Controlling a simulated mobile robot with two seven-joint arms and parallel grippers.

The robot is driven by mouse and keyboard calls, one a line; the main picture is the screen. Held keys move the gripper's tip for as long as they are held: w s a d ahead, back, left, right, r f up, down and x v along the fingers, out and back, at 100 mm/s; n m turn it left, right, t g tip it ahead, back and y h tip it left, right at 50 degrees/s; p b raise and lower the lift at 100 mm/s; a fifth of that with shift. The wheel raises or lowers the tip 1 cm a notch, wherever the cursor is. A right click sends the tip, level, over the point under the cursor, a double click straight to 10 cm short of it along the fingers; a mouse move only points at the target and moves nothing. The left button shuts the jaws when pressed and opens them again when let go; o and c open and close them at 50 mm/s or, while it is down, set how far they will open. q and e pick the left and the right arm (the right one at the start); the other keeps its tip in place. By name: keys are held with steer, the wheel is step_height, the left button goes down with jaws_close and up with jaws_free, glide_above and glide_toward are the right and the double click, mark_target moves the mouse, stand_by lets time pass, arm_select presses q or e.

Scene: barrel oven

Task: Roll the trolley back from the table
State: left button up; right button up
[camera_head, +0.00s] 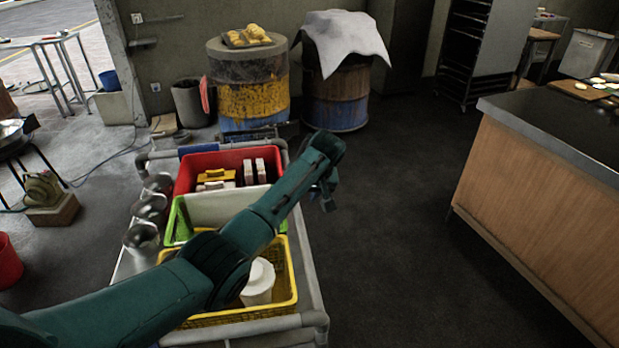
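The grey trolley (306,262) stands in front of me, left of centre. It carries a red crate (222,159), a green crate (178,222) and a yellow crate (291,290), with metal containers (142,238) along its left side. The table (545,205), wooden with a dark top, stands at the right, with a wide strip of floor between it and the trolley. My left arm reaches across the trolley and hides part of the crates. My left gripper (327,195) points down just right of the trolley's right rail in the picture; its fingers are too small to read. My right gripper is out of view.
Two barrels, one yellow and blue (253,100) and one cloth-covered (338,98), stand close behind the trolley. A dark rack (470,52) stands at the back. The floor (400,220) right of the trolley is clear.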

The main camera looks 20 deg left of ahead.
arm_select(q)
steer(key=v, duration=0.8)
steer(key=shift+f, duration=0.1)
